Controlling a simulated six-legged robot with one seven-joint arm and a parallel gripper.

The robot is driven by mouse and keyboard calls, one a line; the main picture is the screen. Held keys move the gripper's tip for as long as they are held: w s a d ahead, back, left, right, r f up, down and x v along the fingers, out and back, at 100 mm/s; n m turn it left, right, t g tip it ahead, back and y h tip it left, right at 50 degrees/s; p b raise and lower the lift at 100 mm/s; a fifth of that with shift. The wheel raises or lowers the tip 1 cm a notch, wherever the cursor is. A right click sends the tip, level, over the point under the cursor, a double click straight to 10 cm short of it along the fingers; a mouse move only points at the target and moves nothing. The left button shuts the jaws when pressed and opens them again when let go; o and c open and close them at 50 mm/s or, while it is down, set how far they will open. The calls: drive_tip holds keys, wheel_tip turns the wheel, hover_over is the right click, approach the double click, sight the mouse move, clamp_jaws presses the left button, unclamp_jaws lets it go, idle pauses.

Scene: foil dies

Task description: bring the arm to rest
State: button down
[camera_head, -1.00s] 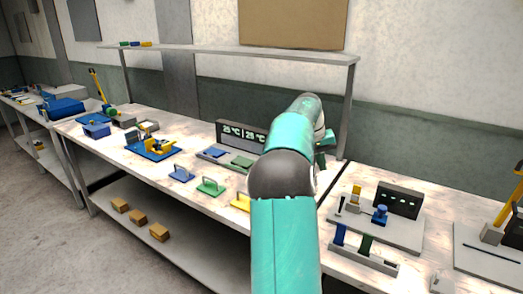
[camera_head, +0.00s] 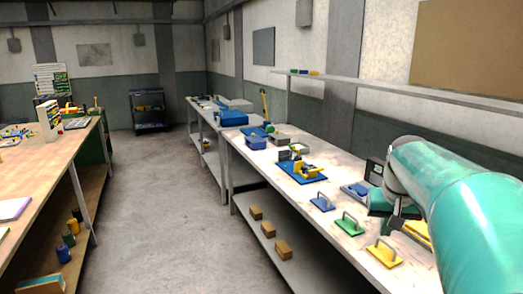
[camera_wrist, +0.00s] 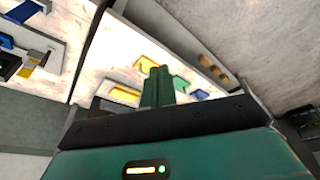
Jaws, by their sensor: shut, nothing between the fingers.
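My arm comes in from the right edge of the head view, and my gripper (camera_head: 385,208) hangs over the right-hand bench. In the wrist view the green fingers (camera_wrist: 157,86) are together, with nothing held between them. Three handled dies stand on the bench near its front edge: blue (camera_head: 322,204), green (camera_head: 349,226) and yellow (camera_head: 383,255). They also show beyond the fingers in the wrist view, yellow (camera_wrist: 147,64), green (camera_wrist: 181,84) and blue (camera_wrist: 200,94). My arm hides the bench further right.
The bench (camera_head: 258,160) carries a blue fixture with yellow parts (camera_head: 303,170) and a blue bin (camera_head: 256,142). A shelf (camera_head: 380,92) runs above it. Wooden blocks (camera_head: 268,229) lie on the lower shelf. A wooden bench (camera_head: 50,145) stands left, with clear floor (camera_head: 165,200) between.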

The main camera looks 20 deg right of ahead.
drive_tip(key=s+a+f+n+t, duration=0.1)
drive_tip(key=s+a, duration=0.3)
drive_tip(key=a, duration=0.5)
drive_tip(key=s+a+f+n+t+y, duration=0.1)
drive_tip(key=s+a+f+n, duration=0.1)
drive_tip(key=a, duration=0.6)
drive_tip(key=s+a+f+n, duration=0.2)
drive_tip(key=s+a, duration=0.4)
drive_tip(key=a, duration=0.3)
drive_tip(key=shift+s+a+f+n+t+y, duration=0.3)
drive_tip(key=shift+a+f+t+y, duration=0.1)
drive_tip(key=shift+f, duration=0.4)
drive_tip(key=shift+d, duration=0.3)
